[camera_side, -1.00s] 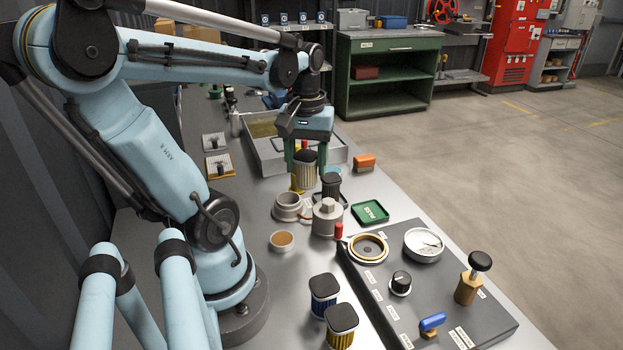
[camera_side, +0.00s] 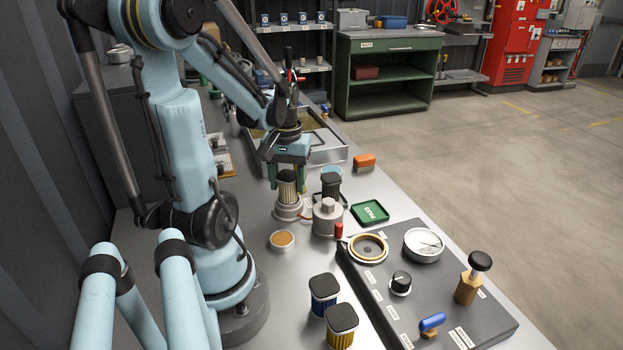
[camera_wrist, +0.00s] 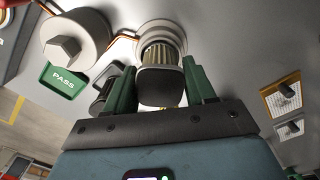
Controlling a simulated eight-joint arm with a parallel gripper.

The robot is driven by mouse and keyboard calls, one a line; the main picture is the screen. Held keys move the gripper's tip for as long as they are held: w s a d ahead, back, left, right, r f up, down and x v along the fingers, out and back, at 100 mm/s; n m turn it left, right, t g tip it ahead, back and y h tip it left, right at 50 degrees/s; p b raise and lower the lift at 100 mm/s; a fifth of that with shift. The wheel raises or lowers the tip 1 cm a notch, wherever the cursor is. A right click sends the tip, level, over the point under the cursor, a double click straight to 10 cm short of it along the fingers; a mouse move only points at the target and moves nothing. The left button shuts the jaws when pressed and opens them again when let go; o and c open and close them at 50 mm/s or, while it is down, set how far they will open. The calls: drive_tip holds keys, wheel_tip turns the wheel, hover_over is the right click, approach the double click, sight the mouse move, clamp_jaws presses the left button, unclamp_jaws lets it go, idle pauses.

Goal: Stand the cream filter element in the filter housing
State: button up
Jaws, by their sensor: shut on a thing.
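The cream filter element (camera_side: 287,190), ribbed with a black cap, is upright in my gripper (camera_side: 287,180). The gripper's green fingers are shut on it from both sides. The filter housing (camera_side: 288,212), a round grey cup, is directly under the element. The element's lower end meets or enters the housing's mouth; how deep it sits I cannot tell. In the wrist view, the black cap and pale ribs of the element (camera_wrist: 160,58) show between the fingers, with the housing's grey rim (camera_wrist: 161,27) around its far end.
A grey canister with a hex top (camera_side: 327,217) stands close right of the housing. A tan-filled dish (camera_side: 282,241), blue element (camera_side: 324,293), yellow element (camera_side: 341,325) and black panel (camera_side: 430,290) are nearer.

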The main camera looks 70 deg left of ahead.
sight(287, 175)
drive_tip(key=shift+f, duration=0.6)
drive_tip(key=o, duration=1)
drive_tip(key=shift+o, duration=0.2)
drive_tip(key=shift+r, duration=0.1)
wheel_tip(287, 175, up, 13)
drive_tip(key=w+d+f+m+t, duration=0.2)
drive_tip(key=w+d+m, duration=0.3)
drive_tip(key=d, duration=0.5)
drive_tip(key=w+d+f+m+t, duration=0.2)
drive_tip(key=w+d+m+t, duration=0.3)
drive_tip(key=d, duration=0.6)
drive_tip(key=shift+w+d+m, duration=0.3)
drive_tip(key=shift+w+m, duration=0.2)
drive_tip(key=shift+m, duration=0.5)
